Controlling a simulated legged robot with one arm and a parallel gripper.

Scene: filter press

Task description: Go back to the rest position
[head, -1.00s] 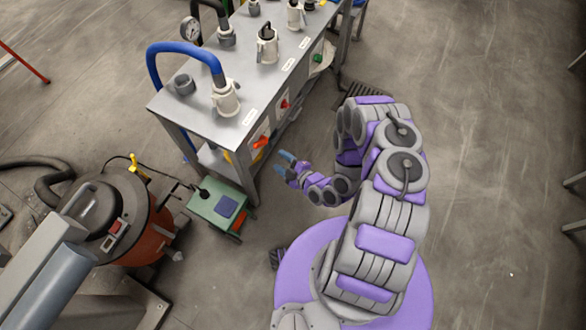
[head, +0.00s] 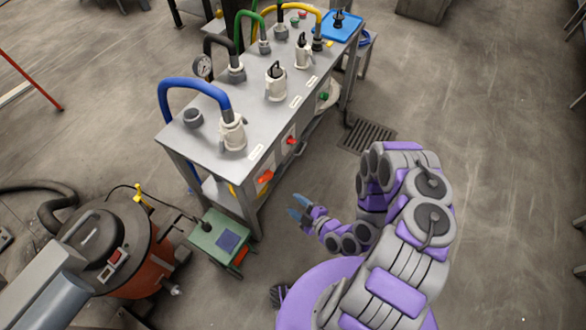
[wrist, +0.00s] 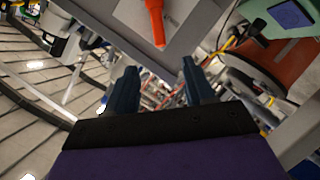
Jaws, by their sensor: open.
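My gripper (head: 299,206) is open and empty in the head view, at the end of my purple and grey arm. It is in free air in front of the grey table, to the right of the orange-red handle (head: 265,177) on the table's front panel. In the wrist view, the two dark blue fingers (wrist: 157,92) stand apart with nothing between them. The orange handle (wrist: 156,22) shows ahead of them on a grey panel, apart from the fingertips.
The grey table (head: 262,112) carries white fittings and a blue hose (head: 190,84). A second red handle (head: 292,141) is further along its front. A green box (head: 213,237) and an orange vacuum drum (head: 150,262) stand at left. Floor on the right is clear.

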